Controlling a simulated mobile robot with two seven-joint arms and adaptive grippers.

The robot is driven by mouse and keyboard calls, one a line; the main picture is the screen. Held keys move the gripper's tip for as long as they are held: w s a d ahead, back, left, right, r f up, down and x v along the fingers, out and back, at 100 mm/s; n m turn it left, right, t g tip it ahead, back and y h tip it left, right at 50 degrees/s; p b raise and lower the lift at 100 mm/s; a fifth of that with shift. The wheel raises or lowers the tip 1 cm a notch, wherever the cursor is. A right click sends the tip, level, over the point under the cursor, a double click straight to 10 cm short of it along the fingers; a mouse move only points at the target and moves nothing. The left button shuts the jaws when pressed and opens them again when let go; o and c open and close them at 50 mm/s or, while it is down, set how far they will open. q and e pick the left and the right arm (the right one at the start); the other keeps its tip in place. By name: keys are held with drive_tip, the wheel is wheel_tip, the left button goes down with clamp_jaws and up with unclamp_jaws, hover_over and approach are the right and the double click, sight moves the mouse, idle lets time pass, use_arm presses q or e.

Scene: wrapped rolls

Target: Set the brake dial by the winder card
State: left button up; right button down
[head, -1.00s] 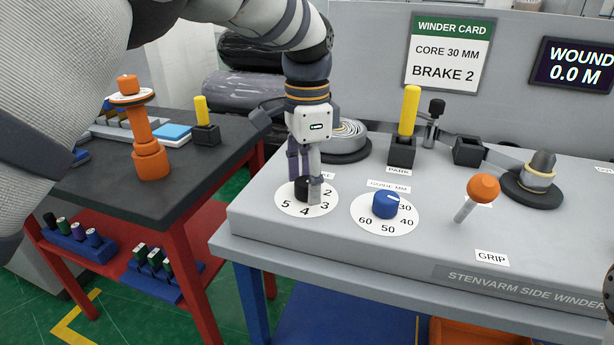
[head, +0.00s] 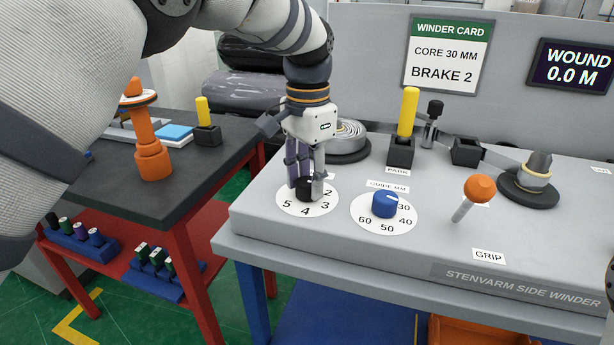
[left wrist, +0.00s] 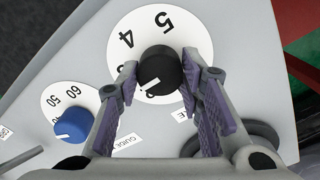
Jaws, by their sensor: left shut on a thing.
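The winder card (head: 448,56) on the back panel reads "CORE 30 MM" and "BRAKE 2". The brake dial (head: 304,187) is a black knob on a white disc numbered around its edge; 2, 3, 4 and 5 show in the head view. My left gripper (head: 305,192) points down over it, shut on the knob. In the left wrist view the knob (left wrist: 160,68) sits between the fingers. Its white mark points lower left, away from the 5 and 4; the number it faces is hidden by a finger.
A blue guide dial (head: 386,204) stands just right of the brake dial. Behind are a yellow lever (head: 408,112) and a roll (head: 346,140). An orange-knobbed lever (head: 480,190) is farther right. A dark side table (head: 120,200) with an orange post stands left.

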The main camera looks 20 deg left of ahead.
sight(307, 181)
use_arm(q)
drive_tip(key=n, duration=0.7)
idle(0.6)
drive_tip(key=o, duration=1.2)
drive_tip(key=shift+c, duration=0.2)
wheel_tip(307, 181, up, 12)
